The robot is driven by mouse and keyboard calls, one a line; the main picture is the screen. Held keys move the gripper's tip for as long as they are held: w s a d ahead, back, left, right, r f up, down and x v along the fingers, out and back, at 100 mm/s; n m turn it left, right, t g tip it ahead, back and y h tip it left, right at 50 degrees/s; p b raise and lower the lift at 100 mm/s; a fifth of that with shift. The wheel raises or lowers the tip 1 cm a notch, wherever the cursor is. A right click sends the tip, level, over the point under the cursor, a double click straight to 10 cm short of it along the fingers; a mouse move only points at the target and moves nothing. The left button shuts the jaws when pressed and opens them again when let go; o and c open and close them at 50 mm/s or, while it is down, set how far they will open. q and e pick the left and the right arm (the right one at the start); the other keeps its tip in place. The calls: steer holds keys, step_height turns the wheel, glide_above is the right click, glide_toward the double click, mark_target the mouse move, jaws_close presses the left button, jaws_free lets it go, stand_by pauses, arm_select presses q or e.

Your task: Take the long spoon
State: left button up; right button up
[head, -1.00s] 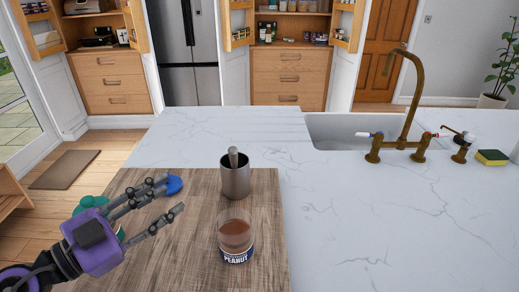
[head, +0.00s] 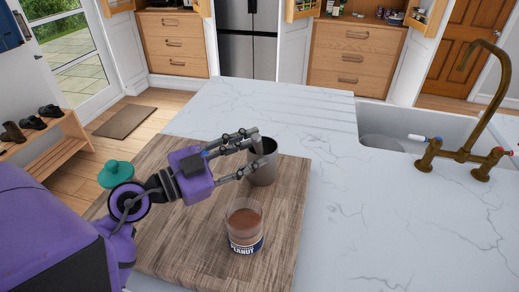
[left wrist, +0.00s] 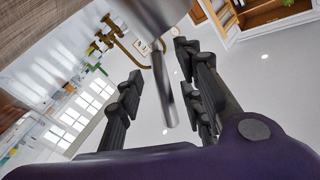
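The long spoon (head: 257,143) stands in a grey metal cup (head: 263,172) on the wooden board; only its grey handle shows above the rim. My left gripper (head: 259,148) is at the cup's mouth, its fingers spread on either side of the handle. In the left wrist view, the spoon handle (left wrist: 163,92) lies between the open fingers (left wrist: 160,68), with visible gaps on both sides. The cup (left wrist: 152,14) shows at the top there. The spoon's lower end is hidden inside the cup. My right gripper is not in view.
A peanut butter jar (head: 245,228) stands on the board (head: 200,250) in front of the cup. A teal-green item (head: 116,174) is at the left, behind my arm. The sink (head: 400,130) and brass tap (head: 470,150) are at the right. The counter (head: 400,225) right of the board is clear.

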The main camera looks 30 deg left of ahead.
arm_select(q)
steer(key=x, duration=0.2)
steer(key=shift+w+d, duration=0.15)
steer(key=shift+w, duration=0.2)
steer(key=shift+s, duration=0.1)
jaws_close()
